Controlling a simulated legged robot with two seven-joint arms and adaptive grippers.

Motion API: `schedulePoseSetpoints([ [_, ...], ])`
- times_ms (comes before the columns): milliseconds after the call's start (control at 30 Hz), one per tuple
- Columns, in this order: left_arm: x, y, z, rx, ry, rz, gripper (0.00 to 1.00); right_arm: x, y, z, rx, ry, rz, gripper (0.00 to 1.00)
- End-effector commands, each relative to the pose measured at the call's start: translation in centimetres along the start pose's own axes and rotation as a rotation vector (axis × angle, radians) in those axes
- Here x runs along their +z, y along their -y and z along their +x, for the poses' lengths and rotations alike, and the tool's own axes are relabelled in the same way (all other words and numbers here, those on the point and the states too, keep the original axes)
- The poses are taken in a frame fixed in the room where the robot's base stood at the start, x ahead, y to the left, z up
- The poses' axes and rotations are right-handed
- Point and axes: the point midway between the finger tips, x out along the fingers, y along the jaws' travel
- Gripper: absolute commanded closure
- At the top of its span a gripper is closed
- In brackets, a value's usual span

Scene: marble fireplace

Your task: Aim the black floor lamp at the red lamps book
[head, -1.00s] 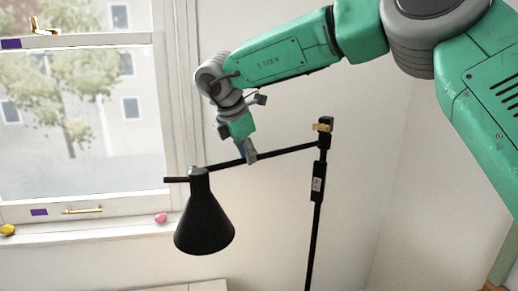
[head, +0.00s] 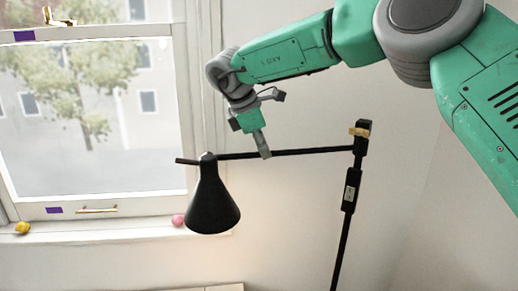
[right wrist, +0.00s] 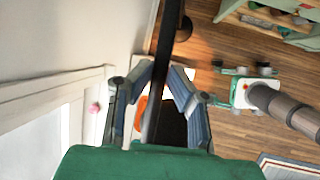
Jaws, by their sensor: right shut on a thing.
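The black floor lamp (head: 212,200) stands in front of the window wall in the head view, its cone shade pointing down. Its thin arm (head: 310,152) runs nearly level in the picture to the top of the pole (head: 350,192). My right gripper (head: 263,149) is shut on this lamp arm, a little right of the shade. In the right wrist view, the fingers (right wrist: 157,110) are on either side of the black bar (right wrist: 161,75), with the dark shade partly visible below. I cannot identify the red lamps book in either view.
A window (head: 95,120) fills the left side, with a pink ball (head: 178,220) and a yellow object (head: 22,228) on its sill. In the right wrist view, shelving (right wrist: 275,20) stands at top right, with wooden floor (right wrist: 225,60) below.

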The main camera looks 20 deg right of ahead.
Motion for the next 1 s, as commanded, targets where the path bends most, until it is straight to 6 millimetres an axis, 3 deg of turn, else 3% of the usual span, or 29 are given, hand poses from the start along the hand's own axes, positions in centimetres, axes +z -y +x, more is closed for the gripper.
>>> schedulePoseSetpoints([
  [100, 0.0, 0.0, 0.0, 0.0, 0.0, 0.0, 0.34, 0.6, -0.3, 0.4, 0.003, 0.01, 0.008, 1.0],
  [133, 0.0, 0.0, 0.0, 0.0, 0.0, 0.0, 0.34, 0.6, -0.3, 0.4, 0.002, 0.01, 0.008, 0.75],
  [167, 0.0, 0.0, 0.0, 0.0, 0.0, 0.0, 0.34, 0.6, -0.3, 0.4, 0.002, 0.009, 0.008, 0.66],
  [567, 0.3, 0.0, -0.1, 0.0, -0.003, 0.0, 0.34, -0.2, 0.1, -1.1, 0.009, 0.01, 0.004, 0.66],
  [1000, 0.2, 0.0, -0.1, 0.0, -0.004, 0.0, 0.34, 0.2, -0.5, -9.0, 0.004, 0.005, 0.006, 0.66],
])
